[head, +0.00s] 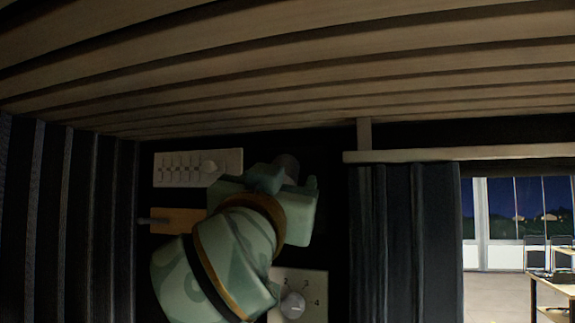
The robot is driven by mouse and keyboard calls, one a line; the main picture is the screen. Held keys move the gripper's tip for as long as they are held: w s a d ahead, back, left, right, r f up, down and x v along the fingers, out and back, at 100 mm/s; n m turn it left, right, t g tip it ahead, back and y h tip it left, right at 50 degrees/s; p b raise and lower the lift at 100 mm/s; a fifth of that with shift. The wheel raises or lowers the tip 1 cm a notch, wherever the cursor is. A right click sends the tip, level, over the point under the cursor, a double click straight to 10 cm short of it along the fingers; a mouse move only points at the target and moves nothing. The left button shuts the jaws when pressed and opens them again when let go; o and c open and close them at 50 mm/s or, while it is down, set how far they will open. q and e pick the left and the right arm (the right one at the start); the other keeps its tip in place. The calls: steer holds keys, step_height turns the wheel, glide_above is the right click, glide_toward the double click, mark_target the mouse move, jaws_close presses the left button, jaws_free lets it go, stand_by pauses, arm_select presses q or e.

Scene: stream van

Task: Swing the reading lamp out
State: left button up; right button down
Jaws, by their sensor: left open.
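My left gripper (290,184) is in front of the dark back wall, its jaws apart and pointing up and away from me. A dim grey rounded piece (287,164) shows between and beyond its fingertips. It may be part of the reading lamp, but most of it is hidden by the gripper. I cannot tell whether the fingers touch it. No other part of a lamp can be made out. My left arm covers the wall below. My right gripper is out of view.
A pale slider panel (170,169) is at the upper left of the wall. Below it is an orange-brown block (176,221) with a grey peg. A numbered dial plate (316,283) is right of my arm. Dark curtains (435,240) hang beside the opening; a slatted ceiling (300,60) spans above.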

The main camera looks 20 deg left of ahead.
arm_select(q)
steer(key=shift+w+r, duration=0.2)
steer(key=shift+w, duration=0.45)
steer(key=shift+s, duration=0.25)
steer(key=c, duration=1)
steer(key=shift+s+r+g+p, duration=0.15)
steer(key=shift+r+g+p, duration=0.25)
steer(key=shift+g+p, duration=0.1)
steer(key=g+p, duration=0.1)
steer(key=p, duration=0.1)
steer(key=g+p, duration=0.1)
steer(key=p, duration=0.1)
steer(key=shift+s+a+r+g, duration=0.1)
steer(key=shift+r+g, duration=0.2)
steer(key=shift+r, duration=0.1)
steer(key=shift+f+g+h+p, duration=0.2)
steer(key=shift+g+h+p, duration=0.1)
steer(key=shift+p, duration=0.1)
steer(key=shift+f, duration=0.1)
steer(key=o, duration=1)
